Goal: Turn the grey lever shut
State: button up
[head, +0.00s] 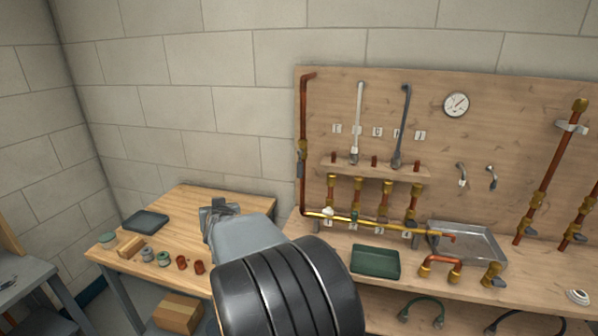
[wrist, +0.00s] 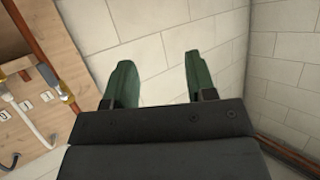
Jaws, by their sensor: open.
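A small grey lever (head: 300,163) is on a brass valve on the vertical copper pipe at the left edge of the wooden board. It seems to lie along the pipe, but it is small in the head view. In the wrist view the grey lever (wrist: 48,74) shows at the left beside the copper pipe. My gripper (head: 220,207) is over the side table, left of the pipe and apart from the lever. In the wrist view its two green fingers (wrist: 160,75) are spread, with only block wall behind the gap between them.
A horizontal brass pipe (head: 375,225) runs low along the board, with a white handle (head: 328,212) near its left end. Small fittings lie on the side table (head: 228,196).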

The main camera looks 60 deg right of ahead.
jog(key=s+d+m+g+h, duration=0.1)
jog(key=s+d+m+h, duration=0.15)
jog(key=d, duration=0.35)
jog(key=s+d+m+g+h, duration=0.1)
jog(key=d+h, duration=0.2)
jog(key=d, duration=0.3)
jog(key=m+g+h, duration=0.3)
jog(key=g+h, duration=0.1)
send_near(299, 169)
jog(key=p+x, duration=0.2)
jog(key=x, duration=0.8)
jog(key=shift+w+d+f, duration=0.1)
jog(key=shift+d, duration=0.3)
grip_shut()
